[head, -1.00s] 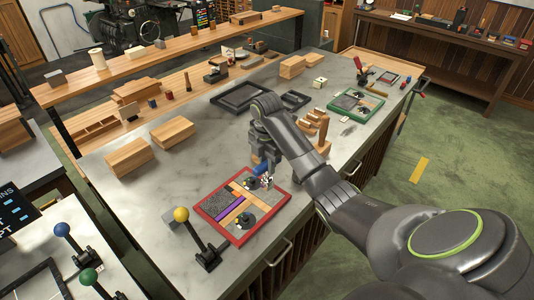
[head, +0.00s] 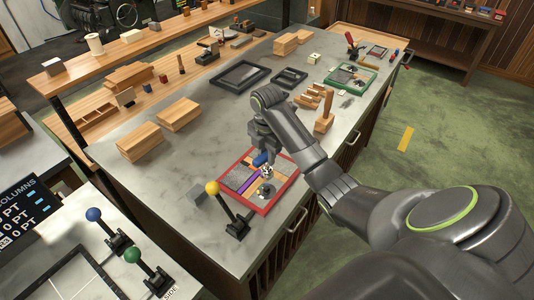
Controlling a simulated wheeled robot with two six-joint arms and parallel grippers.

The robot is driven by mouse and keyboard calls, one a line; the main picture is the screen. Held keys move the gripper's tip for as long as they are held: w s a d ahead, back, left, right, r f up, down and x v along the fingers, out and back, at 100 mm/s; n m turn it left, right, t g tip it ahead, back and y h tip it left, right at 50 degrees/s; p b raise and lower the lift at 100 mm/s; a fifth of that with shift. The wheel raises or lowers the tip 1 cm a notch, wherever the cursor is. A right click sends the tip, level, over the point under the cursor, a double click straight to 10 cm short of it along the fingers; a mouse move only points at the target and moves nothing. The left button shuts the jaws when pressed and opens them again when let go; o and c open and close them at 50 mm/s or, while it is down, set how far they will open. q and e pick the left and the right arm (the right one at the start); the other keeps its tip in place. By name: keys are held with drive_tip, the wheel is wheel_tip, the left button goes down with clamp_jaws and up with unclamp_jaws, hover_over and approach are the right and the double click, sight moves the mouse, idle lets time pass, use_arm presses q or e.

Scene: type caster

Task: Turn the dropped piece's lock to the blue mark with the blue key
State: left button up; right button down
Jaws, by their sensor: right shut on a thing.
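My right gripper (head: 264,166) points down over the red-framed tray (head: 281,200) on the bench. It is shut on a small blue thing (head: 260,159), which looks like the blue key. Its lower end is hidden or too small to make out. In the tray are a purple strip (head: 248,183), grey and orange-tan pieces, and a dark round lock-like disc (head: 266,190) just below the gripper. I cannot tell which piece is the dropped one, nor see a blue mark. Whether the key touches a lock is unclear. My left gripper is out of view.
A yellow-knobbed lever (head: 213,188) stands at the tray's left front. A wooden stand with pegs (head: 325,112), dark empty frames (head: 241,75) and a green-framed tray (head: 351,79) lie farther back. Wooden blocks (head: 139,141) sit left; bare bench lies between.

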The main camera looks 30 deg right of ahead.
sight(267, 169)
drive_tip(key=shift+a+f, duration=0.2)
drive_tip(key=shift+f, duration=0.25)
drive_tip(key=shift+f+b, duration=0.3)
drive_tip(key=shift+f, duration=0.05)
wheel_tip(267, 169, down, 2)
drive_tip(key=shift+d+f+b, duration=0.1)
drive_tip(key=shift+d+b, duration=0.05)
drive_tip(key=shift+b, duration=0.25)
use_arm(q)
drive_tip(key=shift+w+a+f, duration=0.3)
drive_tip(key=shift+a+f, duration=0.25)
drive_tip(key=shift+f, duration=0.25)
use_arm(e)
drive_tip(key=shift+f, duration=0.25)
use_arm(q)
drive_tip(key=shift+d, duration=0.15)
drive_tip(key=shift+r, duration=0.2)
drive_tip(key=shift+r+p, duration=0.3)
drive_tip(key=shift+p, duration=0.1)
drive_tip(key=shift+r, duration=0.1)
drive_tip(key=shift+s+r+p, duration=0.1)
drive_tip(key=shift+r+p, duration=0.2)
drive_tip(key=shift+p, duration=0.1)
